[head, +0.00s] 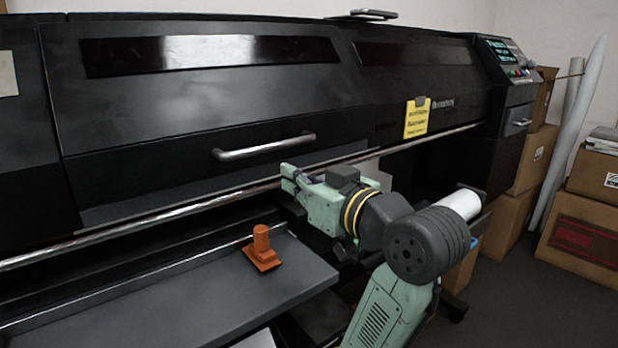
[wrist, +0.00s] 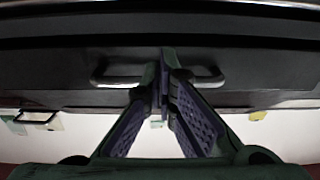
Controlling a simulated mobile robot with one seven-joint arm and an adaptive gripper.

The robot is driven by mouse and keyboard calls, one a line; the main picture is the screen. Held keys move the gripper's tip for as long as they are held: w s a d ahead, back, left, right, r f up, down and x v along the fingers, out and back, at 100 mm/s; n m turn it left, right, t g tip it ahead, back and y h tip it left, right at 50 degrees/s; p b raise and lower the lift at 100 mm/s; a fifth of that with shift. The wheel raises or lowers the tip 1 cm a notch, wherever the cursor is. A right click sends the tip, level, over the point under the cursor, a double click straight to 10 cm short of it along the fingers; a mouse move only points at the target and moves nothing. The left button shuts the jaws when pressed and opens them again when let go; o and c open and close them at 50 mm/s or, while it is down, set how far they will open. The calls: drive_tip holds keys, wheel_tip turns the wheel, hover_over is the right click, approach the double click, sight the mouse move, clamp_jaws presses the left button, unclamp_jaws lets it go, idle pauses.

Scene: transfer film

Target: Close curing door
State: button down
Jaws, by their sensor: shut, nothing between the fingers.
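The curing door appears to be the large black panel (head: 200,110) with a dark window strip on the front of the machine in the head view. It looks roughly in line with the panel beside it; I cannot tell whether a small gap is open. Its silver bar handle (head: 263,147) runs along the lower part. My gripper (head: 286,180) is below and right of the handle, apart from it in this view. In the wrist view my gripper (wrist: 162,62) has its fingertips together and empty, covering the middle of the handle (wrist: 118,77).
A long metal rail (head: 130,222) runs below the door. A grey shelf (head: 190,295) juts out underneath, with an orange object (head: 261,250) on it. A yellow note (head: 416,118) hangs right of the door. Cardboard boxes (head: 580,240) stand at the far right, with open floor before them.

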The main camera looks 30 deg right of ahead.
sight(258, 167)
drive_tip(key=w, duration=0.2)
drive_tip(key=w+p, duration=0.1)
drive_tip(key=w, duration=0.4)
drive_tip(key=shift+w+a+f+p, duration=0.2)
drive_tip(key=shift+a+p, duration=0.05)
drive_tip(key=shift+p, duration=0.1)
drive_tip(key=shift+w+f+b, duration=0.4)
drive_tip(key=shift+f+b, duration=0.15)
drive_tip(key=shift+b, duration=0.25)
drive_tip(key=shift+w+a+f+t+b, duration=0.1)
drive_tip(key=shift+w+f+t+b, duration=0.15)
drive_tip(key=shift+w+t+b, duration=0.25)
drive_tip(key=shift+r, duration=0.2)
drive_tip(key=shift+f, duration=0.1)
